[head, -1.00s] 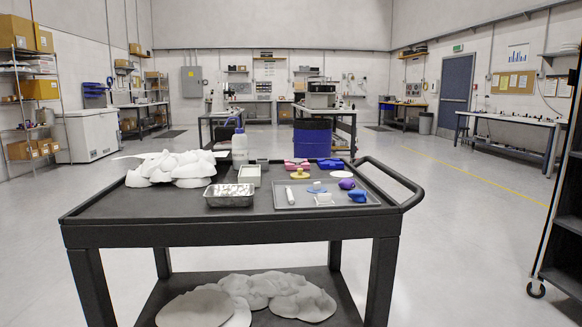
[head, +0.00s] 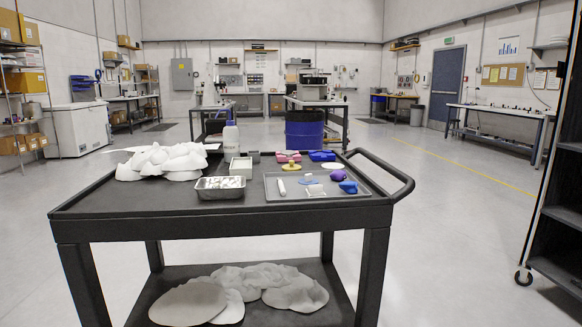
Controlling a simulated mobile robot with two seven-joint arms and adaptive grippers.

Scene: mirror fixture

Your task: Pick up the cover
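Neither of my grippers is in view. I cannot tell for sure which thing is the cover. A black cart (head: 120,208) stands in front of me. On its top, a grey tray (head: 268,196) at the right holds small items: a white cylinder (head: 282,187), a blue piece (head: 348,187), a purple piece (head: 338,176) and a small flat pale piece (head: 316,193). A flat white oval (head: 333,166) lies near the tray's far edge. A yellow piece (head: 291,167), a pink piece (head: 288,156) and a blue piece (head: 322,156) lie behind.
A silver pan (head: 220,188), a white box (head: 241,167), a bottle (head: 231,138) and a white lumpy pile (head: 160,162) are also on the cart. More pale shapes (head: 240,290) lie on its lower shelf. A dark shelf rack (head: 560,220) stands at the right. Floor beside the cart is open.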

